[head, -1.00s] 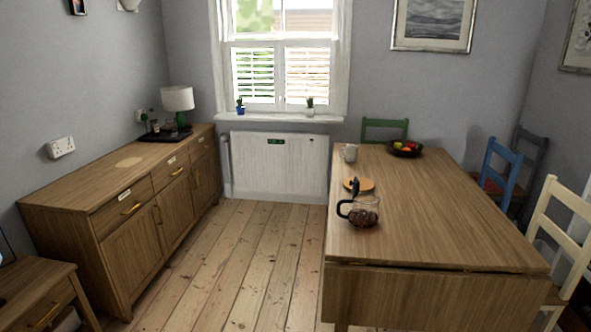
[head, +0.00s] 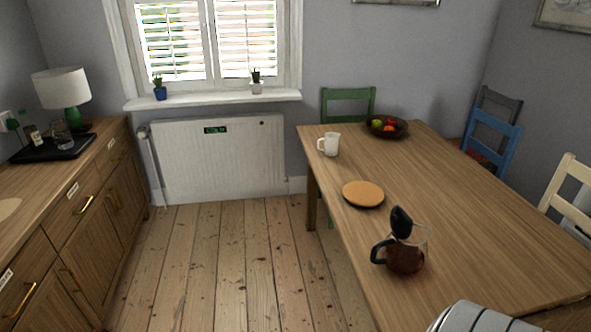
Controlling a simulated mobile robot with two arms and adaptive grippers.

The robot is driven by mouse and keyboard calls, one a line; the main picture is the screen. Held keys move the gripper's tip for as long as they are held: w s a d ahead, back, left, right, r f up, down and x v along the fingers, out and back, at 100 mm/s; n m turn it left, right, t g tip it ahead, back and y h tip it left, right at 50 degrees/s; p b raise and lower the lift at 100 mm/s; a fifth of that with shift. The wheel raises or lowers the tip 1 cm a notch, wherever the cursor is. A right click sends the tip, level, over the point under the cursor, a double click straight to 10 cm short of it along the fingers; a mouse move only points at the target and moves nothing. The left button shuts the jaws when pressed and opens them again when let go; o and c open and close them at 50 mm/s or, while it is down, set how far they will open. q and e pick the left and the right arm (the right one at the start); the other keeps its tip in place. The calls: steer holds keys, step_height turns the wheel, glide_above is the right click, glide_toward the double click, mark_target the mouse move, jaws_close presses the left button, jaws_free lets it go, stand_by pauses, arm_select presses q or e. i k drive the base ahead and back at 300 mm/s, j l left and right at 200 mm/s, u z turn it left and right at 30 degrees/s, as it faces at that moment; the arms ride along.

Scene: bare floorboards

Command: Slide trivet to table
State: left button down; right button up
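A round orange-brown disc with a dark rim (head: 363,193), which looks like a trivet, lies flat near the left edge of the wooden table (head: 470,210). It sits between a white mug (head: 329,144) and a glass coffee pot (head: 405,258). A flat, pale round patch (head: 8,208) shows on the sideboard top (head: 25,185), cut off by the left picture edge. I cannot tell whether it is another trivet. Neither gripper is in view. A pale grey part of my body shows at the bottom right, over the table's near end.
The coffee pot with dark contents stands near the table's left edge. A fruit bowl (head: 387,127) stands at the far end. Green (head: 348,95), blue (head: 492,140) and cream (head: 568,190) chairs surround the table. Bare floorboards (head: 220,260) lie between sideboard and table.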

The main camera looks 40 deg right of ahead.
mark_target(363, 194)
steer(key=i+z, duration=0.5)
steer(key=i+j+z, duration=0.1)
steer(key=i+z, duration=0.35)
steer(key=i+j+z, duration=0.25)
steer(key=z, duration=0.25)
steer(key=i, duration=0.05)
